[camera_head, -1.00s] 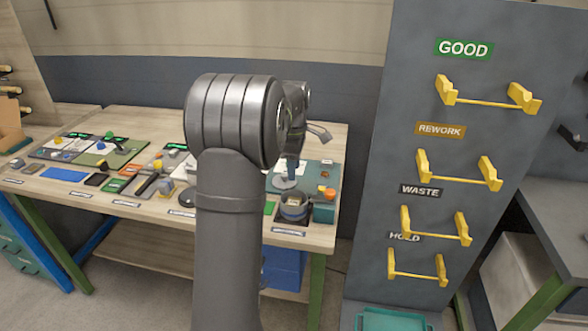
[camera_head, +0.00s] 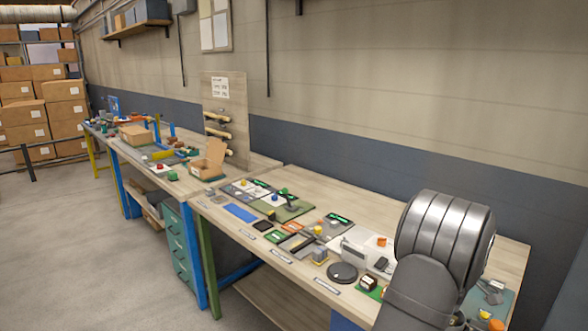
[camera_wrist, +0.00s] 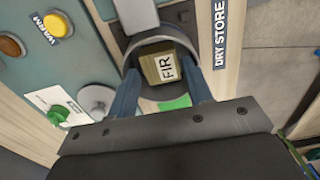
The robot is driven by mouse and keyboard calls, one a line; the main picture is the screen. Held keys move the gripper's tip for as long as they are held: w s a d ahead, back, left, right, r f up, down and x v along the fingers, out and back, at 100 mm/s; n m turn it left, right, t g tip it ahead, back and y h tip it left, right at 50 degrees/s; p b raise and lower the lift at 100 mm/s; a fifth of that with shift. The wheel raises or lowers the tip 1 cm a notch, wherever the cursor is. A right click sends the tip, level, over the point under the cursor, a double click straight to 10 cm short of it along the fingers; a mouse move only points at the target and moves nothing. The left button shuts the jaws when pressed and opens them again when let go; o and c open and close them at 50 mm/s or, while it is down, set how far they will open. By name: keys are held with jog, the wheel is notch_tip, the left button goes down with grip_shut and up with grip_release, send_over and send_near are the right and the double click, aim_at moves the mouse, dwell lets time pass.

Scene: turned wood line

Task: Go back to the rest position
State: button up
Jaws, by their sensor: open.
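My gripper (camera_wrist: 160,86) shows in the wrist view as two blue fingers spread apart. Between and beyond them is a wooden block (camera_wrist: 152,70) with a white FIR label. The block sits in a dark round holder (camera_wrist: 139,48) next to the DRY STORE label (camera_wrist: 219,35). Whether the fingers touch the block or holder I cannot tell. In the head view my arm is at the lower right, and my gripper is hidden or out of the frame.
By the holder are a yellow button (camera_wrist: 58,25) at the WARM label, a green knob (camera_wrist: 57,114) and a grey disc (camera_wrist: 97,100). The workbench (camera_head: 345,189) carries several mats and small parts. A cardboard box (camera_head: 210,160) stands farther left. The floor (camera_head: 75,240) is clear.

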jog(key=shift+r, duration=1.3)
